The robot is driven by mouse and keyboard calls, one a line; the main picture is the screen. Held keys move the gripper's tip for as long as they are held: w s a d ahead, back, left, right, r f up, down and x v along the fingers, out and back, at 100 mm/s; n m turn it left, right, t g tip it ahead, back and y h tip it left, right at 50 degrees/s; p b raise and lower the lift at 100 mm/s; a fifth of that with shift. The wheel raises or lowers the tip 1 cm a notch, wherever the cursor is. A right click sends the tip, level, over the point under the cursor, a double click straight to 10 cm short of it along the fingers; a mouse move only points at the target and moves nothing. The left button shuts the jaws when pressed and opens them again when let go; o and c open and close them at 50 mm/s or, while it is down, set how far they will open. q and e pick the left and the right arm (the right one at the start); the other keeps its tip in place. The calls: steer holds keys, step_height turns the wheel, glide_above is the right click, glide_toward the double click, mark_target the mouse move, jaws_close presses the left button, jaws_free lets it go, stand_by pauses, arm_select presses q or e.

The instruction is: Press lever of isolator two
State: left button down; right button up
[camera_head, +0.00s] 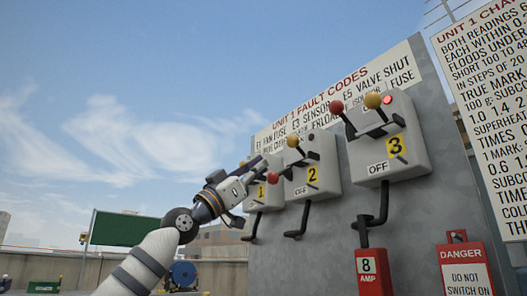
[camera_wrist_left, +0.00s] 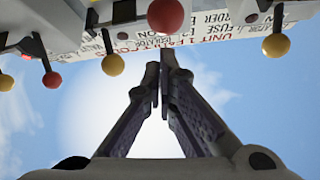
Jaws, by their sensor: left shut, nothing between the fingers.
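Isolator two (camera_head: 312,182) is a grey box on the wall panel with a yellow "2" label and an OFF plate. A yellow ball knob (camera_head: 293,141) stands up at its top left, and a red ball knob (camera_head: 272,178) sits lower to its left. My left gripper (camera_head: 262,160) is shut and empty, in front of isolator one (camera_head: 264,196), close to isolator two. In the left wrist view, upside down, the red ball (camera_wrist_left: 165,17) is beyond the closed fingertips (camera_wrist_left: 160,70), apart in the picture. Isolator two's yellow ball (camera_wrist_left: 112,64) is left of them. My right gripper is not in view.
A fault code board (camera_head: 345,90) is above. A red 8 AMP box (camera_head: 371,272) and danger sign (camera_head: 465,272) are below.

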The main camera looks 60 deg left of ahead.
arm_select(q)
steer(key=shift+w+a+f+b, duration=0.1)
steer(key=shift+w+f+b, duration=0.15)
steer(key=shift+f+b, duration=0.35)
steer(key=shift+w+a+f+b, duration=0.1)
steer(key=shift+w+f+b, duration=0.2)
steer(key=shift+f, duration=0.45)
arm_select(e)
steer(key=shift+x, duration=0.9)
arm_select(q)
steer(key=shift+d, duration=0.1)
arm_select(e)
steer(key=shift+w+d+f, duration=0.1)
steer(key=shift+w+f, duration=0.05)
arm_select(q)
steer(key=shift+s, duration=0.1)
